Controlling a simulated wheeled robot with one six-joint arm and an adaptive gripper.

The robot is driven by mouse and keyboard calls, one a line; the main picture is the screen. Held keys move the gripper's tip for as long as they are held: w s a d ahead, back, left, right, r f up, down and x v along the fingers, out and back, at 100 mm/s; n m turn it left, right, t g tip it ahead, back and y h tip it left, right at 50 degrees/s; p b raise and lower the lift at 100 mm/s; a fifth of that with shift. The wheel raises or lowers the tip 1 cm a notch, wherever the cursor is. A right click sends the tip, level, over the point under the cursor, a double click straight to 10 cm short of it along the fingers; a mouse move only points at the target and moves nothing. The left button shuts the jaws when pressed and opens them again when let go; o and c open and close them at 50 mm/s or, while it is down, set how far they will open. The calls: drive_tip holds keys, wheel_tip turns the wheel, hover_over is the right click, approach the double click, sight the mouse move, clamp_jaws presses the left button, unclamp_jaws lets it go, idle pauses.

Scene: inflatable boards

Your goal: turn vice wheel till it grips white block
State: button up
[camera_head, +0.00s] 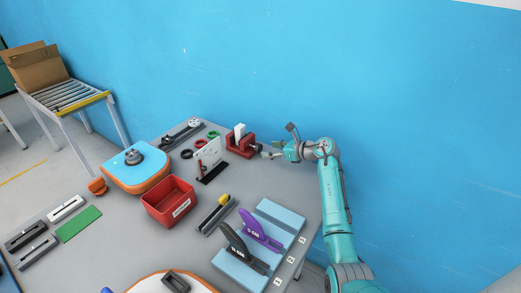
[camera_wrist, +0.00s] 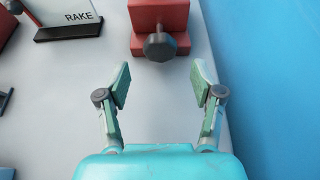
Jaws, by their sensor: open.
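The red vice (camera_head: 241,146) stands near the back edge of the table, close to the blue wall. The white block (camera_head: 239,131) stands upright in it in the head view; I cannot tell whether the jaws touch it. The vice's dark round wheel (camera_wrist: 160,46) faces my gripper in the wrist view, at the end of the red vice body (camera_wrist: 160,14). My gripper (camera_wrist: 161,82) is open and empty, its fingers spread to either side below the wheel, apart from it. The white block is out of the wrist view.
The blue wall (camera_wrist: 278,70) is close on the right.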

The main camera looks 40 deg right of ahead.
sight(260, 150)
drive_tip(key=shift+x, duration=2.55)
drive_tip(key=c, duration=1.1)
drive_tip(key=m+y, duration=0.2)
drive_tip(key=m, duration=0.1)
drive_tip(key=shift+f+g, duration=0.1)
drive_tip(key=shift+g, duration=0.3)
